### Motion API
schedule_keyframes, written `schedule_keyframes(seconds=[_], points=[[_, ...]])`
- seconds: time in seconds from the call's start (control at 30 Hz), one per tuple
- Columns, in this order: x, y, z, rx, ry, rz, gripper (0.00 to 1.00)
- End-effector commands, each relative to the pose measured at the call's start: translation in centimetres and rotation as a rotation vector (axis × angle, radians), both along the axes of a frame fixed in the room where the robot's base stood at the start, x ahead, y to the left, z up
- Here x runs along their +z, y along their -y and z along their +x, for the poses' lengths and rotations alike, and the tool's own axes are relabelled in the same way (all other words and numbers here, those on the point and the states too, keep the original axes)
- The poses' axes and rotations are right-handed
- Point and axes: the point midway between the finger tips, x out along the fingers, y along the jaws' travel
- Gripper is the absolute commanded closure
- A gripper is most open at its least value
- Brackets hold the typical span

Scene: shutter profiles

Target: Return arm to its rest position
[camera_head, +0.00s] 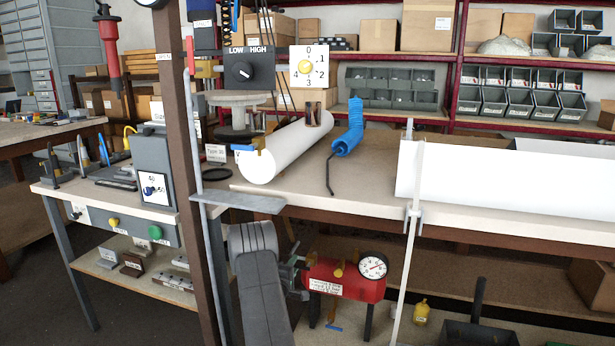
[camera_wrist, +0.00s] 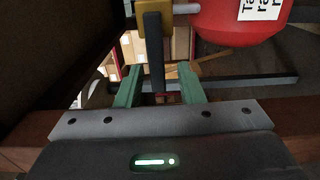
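My gripper (camera_wrist: 160,78) shows in the wrist view with its two green fingers spread apart. A dark upright bar (camera_wrist: 154,50) under a yellow block (camera_wrist: 154,15) stands between the fingers, with a gap visible on each side. In the head view my arm (camera_head: 262,285) hangs low in front of the bench, and my gripper (camera_head: 290,268) is close to the left end of a red tank (camera_head: 342,281). The tank also shows at the top right of the wrist view (camera_wrist: 238,18). Exact fingertip contact cannot be told in the head view.
The workbench (camera_head: 370,185) above holds a white roll (camera_head: 285,150), a blue tool (camera_head: 349,130) and a long white profile (camera_head: 515,185). A brown post (camera_head: 182,150) and a grey plate (camera_head: 238,202) stand near my arm. A thin white rod (camera_head: 408,240) rises right of the tank.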

Motion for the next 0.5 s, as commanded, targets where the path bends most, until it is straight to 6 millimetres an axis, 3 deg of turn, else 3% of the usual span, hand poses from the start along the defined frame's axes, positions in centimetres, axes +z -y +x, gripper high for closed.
schedule_keyframes(seconds=[0.5], points=[[0.1, -3.4, -9.7, 0.005, -0.004, -0.001, 0.65]])
